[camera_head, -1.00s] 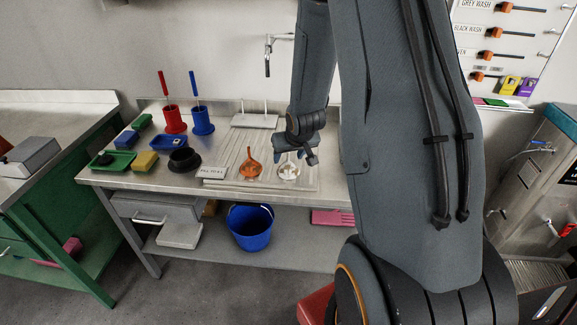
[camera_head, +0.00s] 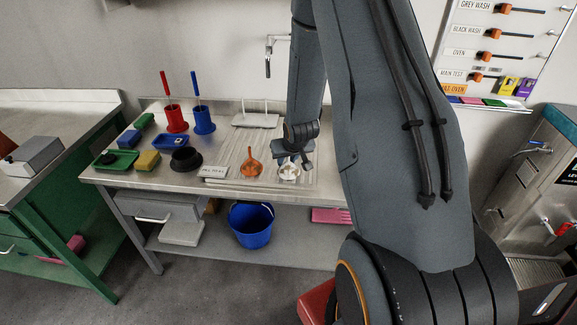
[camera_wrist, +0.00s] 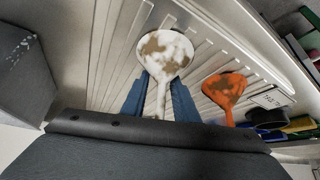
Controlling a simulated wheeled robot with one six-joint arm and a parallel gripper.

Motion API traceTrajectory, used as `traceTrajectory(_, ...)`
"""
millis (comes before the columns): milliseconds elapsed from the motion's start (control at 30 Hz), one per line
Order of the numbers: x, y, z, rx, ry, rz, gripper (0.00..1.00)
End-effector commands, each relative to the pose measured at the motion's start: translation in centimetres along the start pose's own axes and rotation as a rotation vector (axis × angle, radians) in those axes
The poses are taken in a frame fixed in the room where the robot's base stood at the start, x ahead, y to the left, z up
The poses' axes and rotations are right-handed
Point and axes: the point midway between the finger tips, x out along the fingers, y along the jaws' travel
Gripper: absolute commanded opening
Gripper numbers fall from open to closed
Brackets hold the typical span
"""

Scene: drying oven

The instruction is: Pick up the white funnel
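The white funnel (camera_head: 289,172) lies on the ribbed draining board (camera_head: 232,165), with brown stains in its bowl. In the wrist view the white funnel (camera_wrist: 167,52) has its bowl ahead of my gripper and its stem pointing back toward it. My gripper (camera_head: 294,160) is low over the funnel. In the wrist view the blue fingers of my gripper (camera_wrist: 160,95) are apart, one on each side of the stem. They do not look closed on it. The stem's end is hidden behind the gripper body.
An orange stained funnel (camera_head: 251,163) lies just left of the white one. A small label sign (camera_head: 213,172) and a black bowl (camera_head: 185,160) stand further left. A white peg rack (camera_head: 256,119) is behind. A blue bucket (camera_head: 250,226) is on the lower shelf.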

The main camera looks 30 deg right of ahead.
Motion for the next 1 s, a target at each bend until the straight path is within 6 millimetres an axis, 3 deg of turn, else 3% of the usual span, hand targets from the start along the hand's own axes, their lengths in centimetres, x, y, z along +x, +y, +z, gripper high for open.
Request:
traceTrajectory(33, 0.0, 0.0, 0.0, 0.0, 0.0, 0.0, 0.18)
traceTrajectory(133, 0.0, 0.0, 0.0, 0.0, -0.001, 0.0, 0.01)
traceTrajectory(167, 0.0, 0.0, 0.0, 0.0, -0.001, 0.0, 0.0)
traceTrajectory(633, -0.8, 0.0, -0.6, 0.0, 0.002, 0.0, 0.0)
traceTrajectory(1000, -5.8, 0.0, -3.8, -0.002, 0.004, 0.0, 0.0)
